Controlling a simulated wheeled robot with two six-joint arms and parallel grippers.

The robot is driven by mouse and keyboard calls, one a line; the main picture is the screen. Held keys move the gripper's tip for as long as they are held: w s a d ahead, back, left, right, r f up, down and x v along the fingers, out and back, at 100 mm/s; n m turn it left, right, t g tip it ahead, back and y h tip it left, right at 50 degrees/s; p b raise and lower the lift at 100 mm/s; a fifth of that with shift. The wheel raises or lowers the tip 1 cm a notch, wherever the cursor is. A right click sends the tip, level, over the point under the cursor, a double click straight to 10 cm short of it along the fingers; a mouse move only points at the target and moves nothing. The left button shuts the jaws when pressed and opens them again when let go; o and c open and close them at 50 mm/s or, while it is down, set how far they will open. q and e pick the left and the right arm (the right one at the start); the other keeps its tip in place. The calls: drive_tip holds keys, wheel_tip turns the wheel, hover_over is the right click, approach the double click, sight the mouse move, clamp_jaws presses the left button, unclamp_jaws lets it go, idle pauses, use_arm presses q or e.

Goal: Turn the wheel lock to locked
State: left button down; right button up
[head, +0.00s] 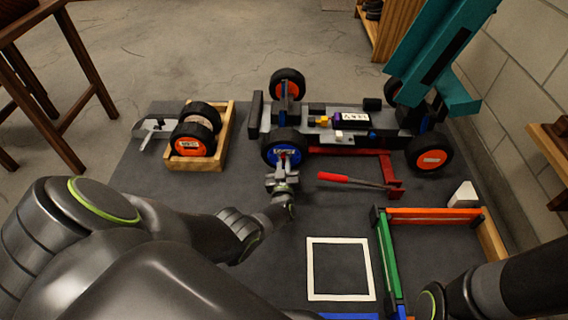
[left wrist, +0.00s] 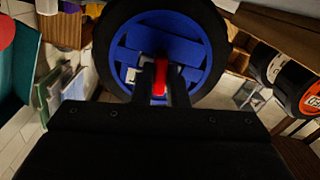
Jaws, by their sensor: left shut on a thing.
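The car (head: 340,122) stands on the dark mat, with a blue-hubbed wheel (head: 284,150) on its near left corner. The blue wheel fills the upper middle of the left wrist view (left wrist: 205,45). A small red wheel lock (left wrist: 159,78) sits at the wheel's hub. My left gripper (head: 284,172) is at the front of this wheel, and its two fingers (left wrist: 160,85) are shut on the red lock. A white label on the hub is partly hidden behind the fingers. My right arm (head: 500,290) shows at the lower right; its gripper is out of view.
A wooden tray (head: 226,135) with spare orange-hubbed wheels (head: 193,142) stands left of the car. A red jack with a long handle (head: 350,181) lies close to the right of my left gripper. A white square outline (head: 311,270) and a coloured frame (head: 435,214) are nearer.

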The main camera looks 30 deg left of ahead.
use_arm(q)
drive_tip(key=shift+m, duration=1.4)
drive_tip(key=c, duration=1.4)
unclamp_jaws()
drive_tip(key=shift+c, duration=0.2)
drive_tip(key=shift+s+d, duration=0.1)
